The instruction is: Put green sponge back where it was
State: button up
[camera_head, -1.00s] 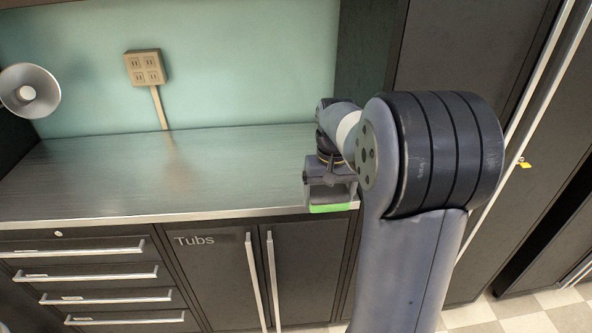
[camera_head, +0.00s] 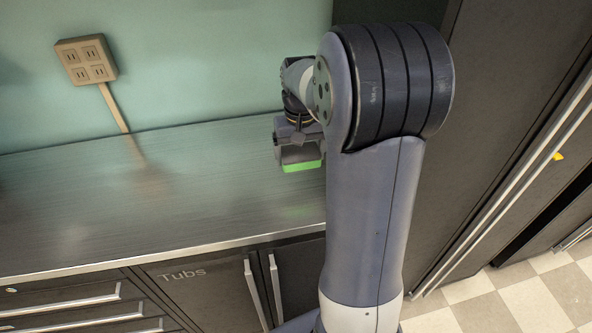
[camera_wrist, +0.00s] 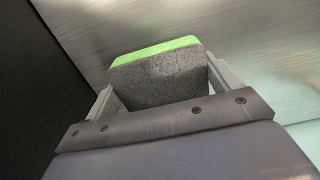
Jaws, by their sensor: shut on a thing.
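The green sponge (camera_head: 302,166) has a bright green layer and a dark grey layer. My gripper (camera_head: 299,155) is shut on it and holds it over the right part of the metal counter (camera_head: 150,200). In the wrist view the sponge (camera_wrist: 158,82) sits between the two fingers of my gripper (camera_wrist: 160,85), with its grey face toward the camera and its green layer along the far edge. Whether the sponge touches the counter cannot be told. My arm hides the counter's right end.
A power outlet box (camera_head: 86,60) with a cord is on the teal wall. Below the counter are drawers (camera_head: 70,305) and a cabinet labelled Tubs (camera_head: 205,292). A tall dark cabinet (camera_head: 500,110) stands at the right. The left and middle of the counter are clear.

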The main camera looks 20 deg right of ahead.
aim_at(301, 152)
notch_tip(301, 152, down, 7)
jog(key=shift+f+p, duration=0.2)
jog(key=shift+p, duration=0.1)
jog(key=shift+f, duration=0.2)
jog(key=o, duration=0.8)
notch_tip(301, 152, up, 12)
jog(key=shift+r+b, duration=0.25)
jog(key=shift+b, duration=0.05)
jog(key=shift+f, duration=0.1)
